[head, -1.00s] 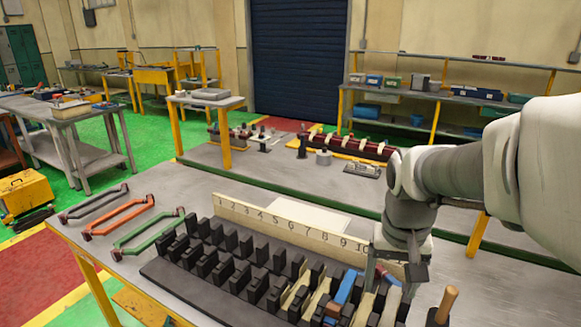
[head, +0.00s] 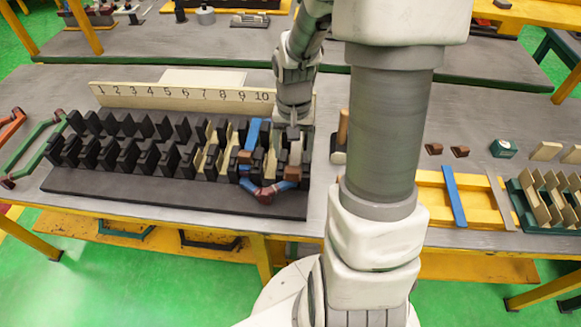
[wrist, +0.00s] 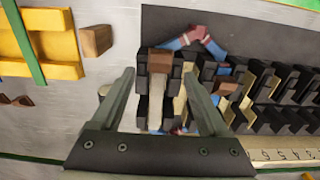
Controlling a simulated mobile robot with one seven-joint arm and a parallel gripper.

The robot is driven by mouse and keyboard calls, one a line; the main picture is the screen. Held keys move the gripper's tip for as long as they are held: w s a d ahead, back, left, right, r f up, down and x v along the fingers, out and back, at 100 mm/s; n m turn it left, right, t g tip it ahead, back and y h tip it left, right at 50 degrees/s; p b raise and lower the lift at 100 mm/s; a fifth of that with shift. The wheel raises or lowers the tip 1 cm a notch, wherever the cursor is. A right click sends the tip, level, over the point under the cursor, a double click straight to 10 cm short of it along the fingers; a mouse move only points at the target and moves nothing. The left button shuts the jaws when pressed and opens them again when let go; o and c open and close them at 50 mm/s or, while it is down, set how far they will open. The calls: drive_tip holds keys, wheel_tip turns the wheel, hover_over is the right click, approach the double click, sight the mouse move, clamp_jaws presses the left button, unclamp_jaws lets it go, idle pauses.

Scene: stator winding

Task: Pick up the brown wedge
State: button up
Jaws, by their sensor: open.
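My gripper (wrist: 158,92) is open in the wrist view, with one finger on each side of the end slot of the black stator block (head: 120,190). A brown wedge (wrist: 160,61) shows between the fingers at the mouth of that slot, above a pale strip; I cannot tell if the fingers touch anything. A second brown wedge (wrist: 226,86) sits in a slot to the right. In the head view my gripper (head: 293,132) is at the block's right end and partly hides it. Two loose brown wedges (head: 434,149) (head: 460,152) lie on the table to the right.
A numbered board (head: 180,97) stands behind the block. A blue coil (head: 262,191) with a dark red end crosses the right slots. A mallet (head: 342,130) stands close to my gripper. A yellow tray (head: 428,188) and a green rack (head: 530,200) are at the right.

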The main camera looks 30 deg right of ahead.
sight(293, 170)
drive_tip(key=shift+a+f, duration=0.1)
drive_tip(key=shift+f, duration=3.25)
clamp_jaws()
